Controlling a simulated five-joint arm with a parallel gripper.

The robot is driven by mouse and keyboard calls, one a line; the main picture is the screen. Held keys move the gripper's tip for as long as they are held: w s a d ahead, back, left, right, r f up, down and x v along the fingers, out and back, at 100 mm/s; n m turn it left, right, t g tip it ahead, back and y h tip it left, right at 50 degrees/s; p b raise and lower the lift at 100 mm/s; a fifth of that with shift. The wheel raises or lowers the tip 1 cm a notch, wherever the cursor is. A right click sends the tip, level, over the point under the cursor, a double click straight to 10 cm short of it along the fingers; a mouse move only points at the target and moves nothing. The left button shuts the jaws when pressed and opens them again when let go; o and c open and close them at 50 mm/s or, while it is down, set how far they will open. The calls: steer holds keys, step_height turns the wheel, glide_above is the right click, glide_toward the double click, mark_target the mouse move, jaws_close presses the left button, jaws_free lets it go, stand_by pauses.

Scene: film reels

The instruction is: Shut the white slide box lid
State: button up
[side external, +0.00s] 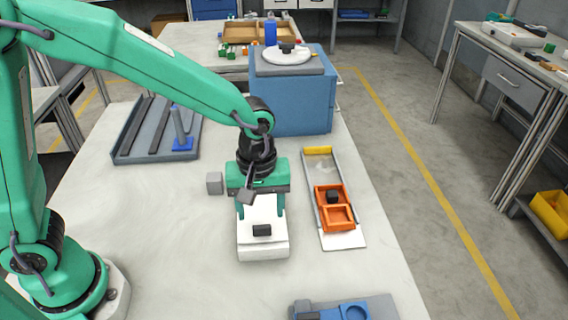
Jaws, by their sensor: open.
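The white slide box (262,252) stands on the pale table, below my gripper in the picture. Its white lid has a dark block-shaped handle (262,230) near the front. My gripper (261,209) points down over the rear part of the box, with its green fingers spread apart. The fingers seem to be at the left and right sides of the lid; I cannot tell if they touch it. The gripper body hides the rear of the box, so I cannot see how far the lid is shut.
A narrow tray (345,240) with orange frames (334,194) lies right of the box. A blue cabinet (290,105) with a white disc stands behind. A grey tray (125,152) with dark bars is back left. A blue-grey fixture (375,308) is at the front. The left front table is clear.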

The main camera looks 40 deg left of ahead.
mark_target(262, 226)
steer(key=shift+f, duration=2.6)
steer(key=shift+c, duration=0.5)
jaws_close()
steer(key=w+a, duration=1.1)
steer(key=shift+a, duration=0.1)
steer(key=shift+w, duration=0.1)
steer(key=shift+o, duration=0.5)
jaws_free()
step_height(262, 226, up, 8)
